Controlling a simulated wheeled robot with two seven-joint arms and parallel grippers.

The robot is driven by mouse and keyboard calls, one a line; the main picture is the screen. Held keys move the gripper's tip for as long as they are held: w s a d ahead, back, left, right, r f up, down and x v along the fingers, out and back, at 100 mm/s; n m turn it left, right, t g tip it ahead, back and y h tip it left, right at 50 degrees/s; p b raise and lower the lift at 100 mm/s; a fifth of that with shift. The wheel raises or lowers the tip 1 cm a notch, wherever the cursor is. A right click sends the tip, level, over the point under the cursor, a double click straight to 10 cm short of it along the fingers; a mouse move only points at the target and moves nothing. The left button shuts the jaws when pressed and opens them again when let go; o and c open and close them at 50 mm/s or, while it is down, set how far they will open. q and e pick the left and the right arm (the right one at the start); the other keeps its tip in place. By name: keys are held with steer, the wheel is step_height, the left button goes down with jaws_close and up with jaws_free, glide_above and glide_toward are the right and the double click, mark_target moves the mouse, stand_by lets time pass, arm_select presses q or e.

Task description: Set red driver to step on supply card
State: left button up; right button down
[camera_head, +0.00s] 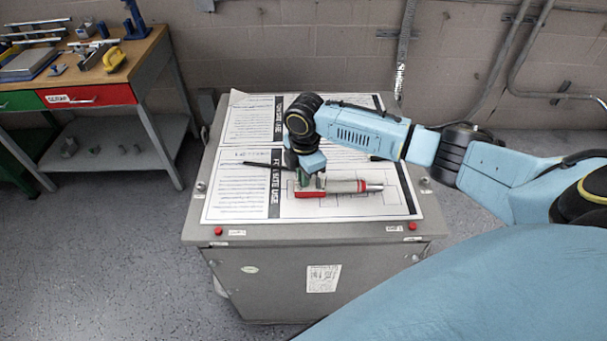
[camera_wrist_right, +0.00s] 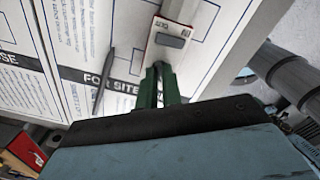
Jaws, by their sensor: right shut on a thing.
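The red driver (camera_head: 345,187) has a red and pale grey body and a silver tip pointing right. It lies level, low over a printed white sheet with a line diagram (camera_head: 390,208) on top of the grey cabinet; I cannot tell if it touches the sheet. My right gripper (camera_head: 308,182) is shut on its left end. In the right wrist view the green fingers (camera_wrist_right: 160,82) meet at the driver's red-edged end (camera_wrist_right: 172,40); the rest runs out of the picture. I cannot tell which sheet is the supply card. My left gripper is not in view.
A dark slim tool (camera_head: 265,165) lies on the sheet left of the gripper, and shows in the wrist view (camera_wrist_right: 103,80). Red knobs (camera_head: 218,231) sit at the cabinet's front edge. A workbench (camera_head: 150,45) with tools stands at the left.

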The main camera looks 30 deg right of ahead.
steer(key=m+p, duration=0.3)
steer(key=p, duration=0.1)
steer(key=shift+r, duration=0.2)
steer(key=shift+f+m+p, duration=0.2)
steer(key=shift+m+p, duration=1.4)
steer(key=shift+p, duration=0.2)
steer(key=c, duration=1.6)
jaws_free()
steer(key=shift+o, duration=0.2)
